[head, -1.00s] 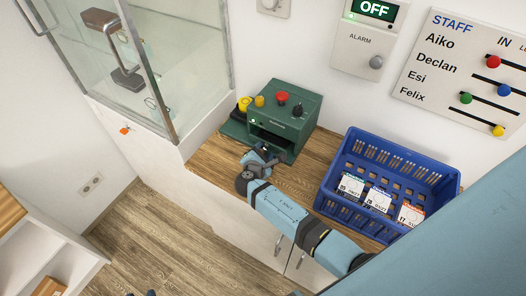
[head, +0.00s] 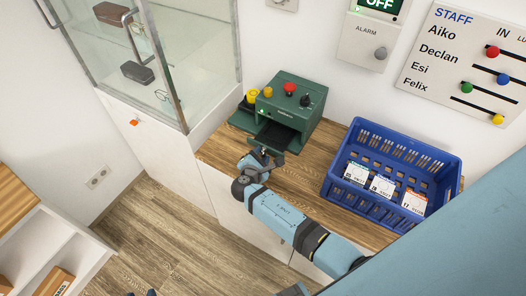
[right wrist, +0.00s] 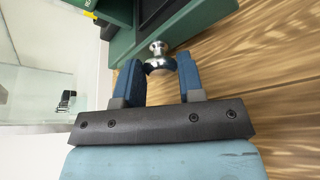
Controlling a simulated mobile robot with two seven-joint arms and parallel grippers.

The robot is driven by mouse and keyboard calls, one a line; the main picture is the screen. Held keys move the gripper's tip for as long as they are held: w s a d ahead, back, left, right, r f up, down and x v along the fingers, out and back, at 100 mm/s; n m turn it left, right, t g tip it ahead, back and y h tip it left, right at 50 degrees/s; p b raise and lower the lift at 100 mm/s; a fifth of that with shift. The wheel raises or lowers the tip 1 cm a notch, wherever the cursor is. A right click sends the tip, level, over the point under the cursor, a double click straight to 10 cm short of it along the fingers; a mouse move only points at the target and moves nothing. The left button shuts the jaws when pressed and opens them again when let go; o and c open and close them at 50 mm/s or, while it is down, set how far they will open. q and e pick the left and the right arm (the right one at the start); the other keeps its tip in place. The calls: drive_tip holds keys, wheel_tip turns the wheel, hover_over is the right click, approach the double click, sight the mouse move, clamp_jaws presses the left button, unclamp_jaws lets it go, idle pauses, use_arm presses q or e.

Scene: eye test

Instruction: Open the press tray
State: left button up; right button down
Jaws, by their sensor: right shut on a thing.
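The green press (head: 310,116) stands on the wooden counter against the wall, with a red button, a black knob and yellow parts on and beside it. Its press tray (head: 274,138), dark inside, sticks out of the front slot toward me. My right gripper (head: 262,157) is at the tray's front. In the right wrist view, its blue fingers (right wrist: 159,75) are shut on a shiny metal knob (right wrist: 158,48) on the green tray front.
A blue crate (head: 336,188) with several labelled packets stands on the counter to the right. A glass cabinet (head: 160,50) stands left of the press. A white shelf unit (head: 50,235) with boxes is at the lower left. Bare counter (head: 310,158) shows between press and crate.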

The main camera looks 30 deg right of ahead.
drive_tip(key=a, duration=0.1)
drive_tip(key=s+a, duration=0.1)
drive_tip(key=shift+s+a+r, duration=0.1)
drive_tip(key=shift+s+a, duration=0.15)
drive_tip(key=shift+a, duration=0.1)
drive_tip(key=shift+d, duration=0.2)
drive_tip(key=c, duration=1)
unclamp_jaws()
use_arm(q)
drive_tip(key=shift+w+d+r, duration=0.15)
use_arm(e)
drive_tip(key=shift+a, duration=0.1)
